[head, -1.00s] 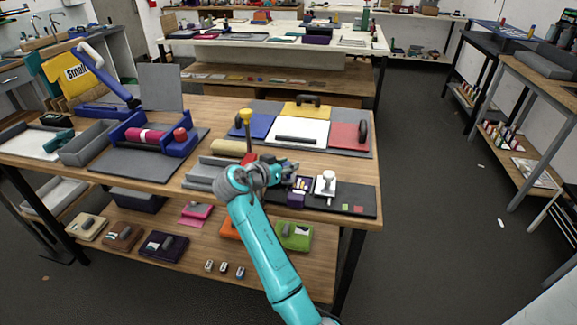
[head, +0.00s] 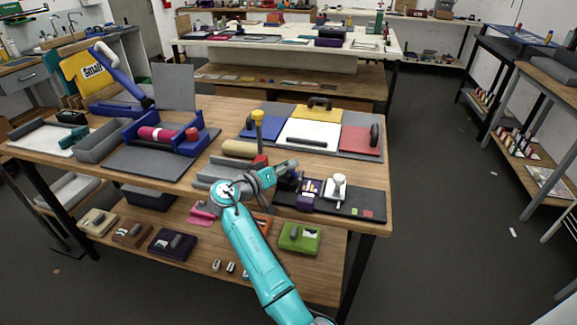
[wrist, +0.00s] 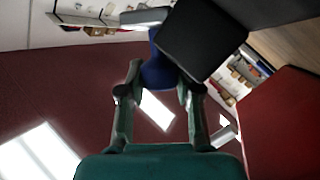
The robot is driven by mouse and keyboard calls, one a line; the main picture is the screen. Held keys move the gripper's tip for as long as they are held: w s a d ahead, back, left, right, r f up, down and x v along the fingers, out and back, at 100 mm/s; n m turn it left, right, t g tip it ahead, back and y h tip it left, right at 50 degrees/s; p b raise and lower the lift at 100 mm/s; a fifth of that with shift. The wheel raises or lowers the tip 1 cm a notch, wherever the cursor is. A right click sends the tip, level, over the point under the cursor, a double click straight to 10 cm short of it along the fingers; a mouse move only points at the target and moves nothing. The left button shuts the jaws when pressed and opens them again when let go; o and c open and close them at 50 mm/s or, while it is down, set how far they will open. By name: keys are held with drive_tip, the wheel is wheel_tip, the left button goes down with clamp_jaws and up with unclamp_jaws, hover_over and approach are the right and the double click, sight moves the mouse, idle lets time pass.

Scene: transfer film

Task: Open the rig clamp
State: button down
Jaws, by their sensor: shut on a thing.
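A lever with a yellow knob (head: 257,116) stands upright above a red block (head: 260,161) at the grey tray-like rig (head: 212,174) in the head view; which part is the clamp is unclear. My gripper (head: 288,168) is just right of the red block, low over the table. In the wrist view my gripper (wrist: 158,91) has its fingers closed around a small blue piece (wrist: 156,70). A black block (wrist: 202,40) sits right beyond it and partly covers it. In the head view my wrist hides the front of the rig and the held piece.
A tan roller (head: 239,149) lies behind the rig. Blue, white and red panels (head: 361,140) lie farther back. A blue roller press (head: 190,145) stands left.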

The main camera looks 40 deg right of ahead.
idle(0.4)
drive_tip(key=c, duration=0.8)
unclamp_jaws()
drive_tip(key=shift+o, duration=0.2)
